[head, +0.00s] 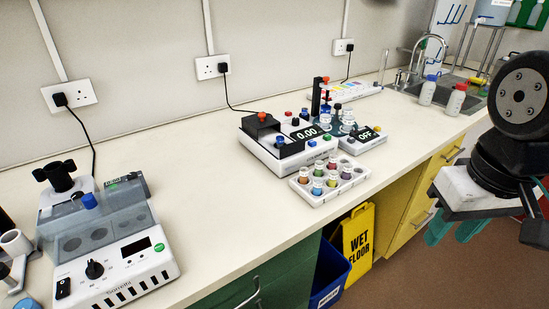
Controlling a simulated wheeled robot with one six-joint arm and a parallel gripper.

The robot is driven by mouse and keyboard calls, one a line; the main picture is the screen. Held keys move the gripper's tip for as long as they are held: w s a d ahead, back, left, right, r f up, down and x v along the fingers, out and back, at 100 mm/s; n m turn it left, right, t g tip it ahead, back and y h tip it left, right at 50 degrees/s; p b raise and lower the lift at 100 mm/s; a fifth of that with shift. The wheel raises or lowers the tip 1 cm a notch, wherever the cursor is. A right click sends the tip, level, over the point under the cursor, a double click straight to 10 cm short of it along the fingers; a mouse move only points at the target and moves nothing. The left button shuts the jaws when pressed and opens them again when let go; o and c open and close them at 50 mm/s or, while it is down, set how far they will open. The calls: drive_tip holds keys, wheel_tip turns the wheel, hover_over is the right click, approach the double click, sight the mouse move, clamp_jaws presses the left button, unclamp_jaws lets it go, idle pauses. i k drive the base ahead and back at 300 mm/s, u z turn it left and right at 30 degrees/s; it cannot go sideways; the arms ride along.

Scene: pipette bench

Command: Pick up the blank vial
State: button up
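A white rack (347,186) near the bench's front edge holds several small vials (318,187) with coloured contents or caps. They are too small in the head view for me to tell which one is the blank vial. My gripper (455,230) hangs at the right, beyond the bench's front edge and well apart from the rack. Its two teal fingers are spread with a gap between them, and nothing shows in the gap.
Behind the rack stand a device reading 0.00 (284,160) and a smaller one reading OFF (368,138). A grey-lidded instrument (120,270) is at left. Bottles (455,101) stand by the sink. A yellow wet-floor sign (358,238) and blue bin (329,277) are below the bench.

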sight(280, 139)
drive_tip(key=u, duration=0.45)
drive_tip(key=k, duration=1.25)
drive_tip(key=z, duration=0.35)
drive_tip(key=i, duration=1.95)
drive_tip(key=u, duration=0.95)
